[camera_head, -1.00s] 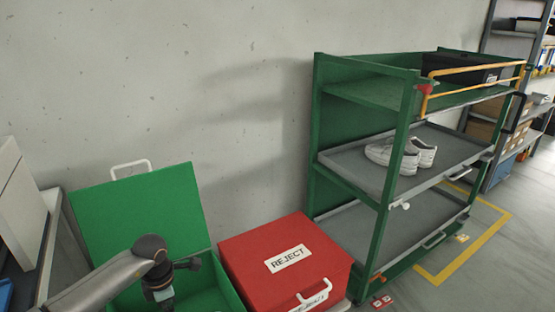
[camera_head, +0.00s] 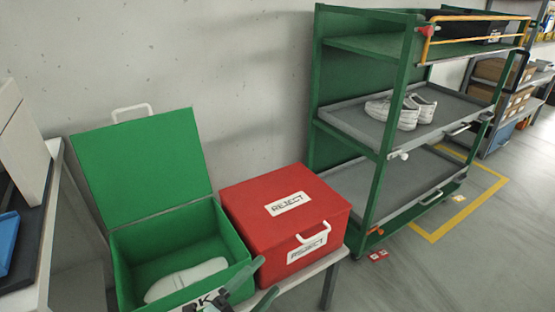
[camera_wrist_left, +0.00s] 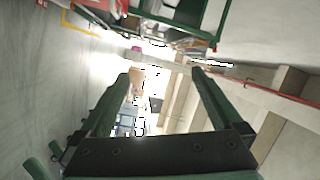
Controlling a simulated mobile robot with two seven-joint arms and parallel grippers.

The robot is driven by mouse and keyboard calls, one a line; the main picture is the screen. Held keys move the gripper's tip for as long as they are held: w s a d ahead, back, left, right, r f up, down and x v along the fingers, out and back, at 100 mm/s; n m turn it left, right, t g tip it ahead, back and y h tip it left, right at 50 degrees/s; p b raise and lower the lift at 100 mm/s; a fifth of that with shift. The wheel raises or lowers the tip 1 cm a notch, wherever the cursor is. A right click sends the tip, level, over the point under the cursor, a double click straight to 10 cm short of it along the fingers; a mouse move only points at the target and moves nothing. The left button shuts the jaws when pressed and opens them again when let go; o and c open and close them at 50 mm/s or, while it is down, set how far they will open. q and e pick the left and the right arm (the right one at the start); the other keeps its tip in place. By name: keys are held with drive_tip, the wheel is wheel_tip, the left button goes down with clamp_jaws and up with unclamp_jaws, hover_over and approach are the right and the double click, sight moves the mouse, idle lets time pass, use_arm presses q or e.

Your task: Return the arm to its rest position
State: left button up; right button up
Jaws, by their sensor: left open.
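My left gripper (camera_head: 266,277) shows at the bottom edge of the head view, in front of the green box (camera_head: 128,272). In the left wrist view its two green fingers (camera_wrist_left: 161,76) stand wide apart with nothing between them. Most of my left arm is out of the head view. The green box stands with its lid (camera_head: 140,165) up, and a white shoe (camera_head: 186,279) lies inside it. My right gripper does not show.
A shut red reject box (camera_head: 250,216) stands right of the green box. A green rack (camera_head: 384,145) with grey shelves stands further right, with a pair of white shoes (camera_head: 392,112) on its middle shelf.

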use_arm(q)
drive_tip(key=s+a+f+n+g+y+b, duration=0.1)
drive_tip(key=s+a+f+n+y, duration=0.2)
drive_tip(key=a+f+n+y, duration=0.25)
drive_tip(key=s+a+f+n+y+b, duration=0.1)
drive_tip(key=s+a+f+n+y, duration=0.25)
drive_tip(key=f+n, duration=0.35)
drive_tip(key=s+a+f+n+g+b, duration=0.1)
drive_tip(key=s+a+f+n+g, duration=0.1)
drive_tip(key=s+f+n+g, duration=0.45)
wheel_tip(320, 180, up, 15)
drive_tip(key=s+a+t+p, duration=0.2)
drive_tip(key=p, duration=1.7)
drive_tip(key=shift+s+a+n+y, duration=0.25)
drive_tip(key=shift+s+n+y, duration=0.05)
drive_tip(key=shift+s, duration=0.05)
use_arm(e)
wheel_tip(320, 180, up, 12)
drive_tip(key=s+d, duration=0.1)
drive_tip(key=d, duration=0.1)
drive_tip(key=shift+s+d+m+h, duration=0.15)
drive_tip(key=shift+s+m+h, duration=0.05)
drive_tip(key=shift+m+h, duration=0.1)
use_arm(q)
drive_tip(key=shift+t, duration=0.25)
